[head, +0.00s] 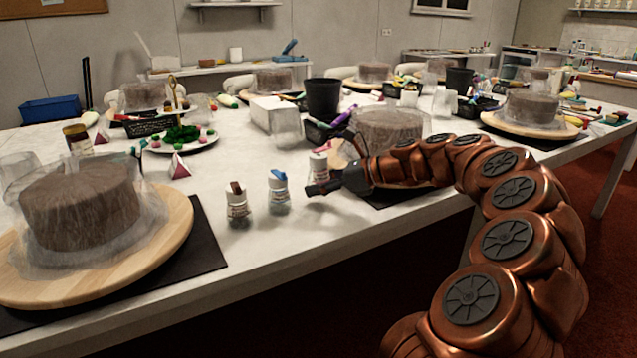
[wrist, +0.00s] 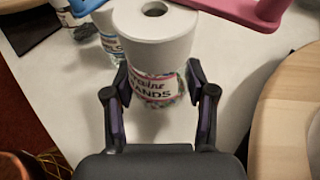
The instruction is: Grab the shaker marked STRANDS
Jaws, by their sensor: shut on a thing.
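The held shaker (wrist: 153,38) has a pale round cap with a dark hole and a raised pink flap. Its label shows letters ending in "ANDS" in the wrist view, above multicoloured contents. My gripper (wrist: 158,95) is shut on its sides, with one finger on the left and one on the right. In the head view, the shaker (head: 318,163) stands at my gripper (head: 325,180) near the table's front edge. The gripper hides part of it.
A blue-lidded shaker (head: 278,191) and a brown-lidded shaker (head: 237,204) stand close to the left. A cake on a wooden turntable (head: 180,212) is further left. Another wrapped cake (head: 388,130) stands behind my gripper. The table front between the shakers and left turntable is narrow.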

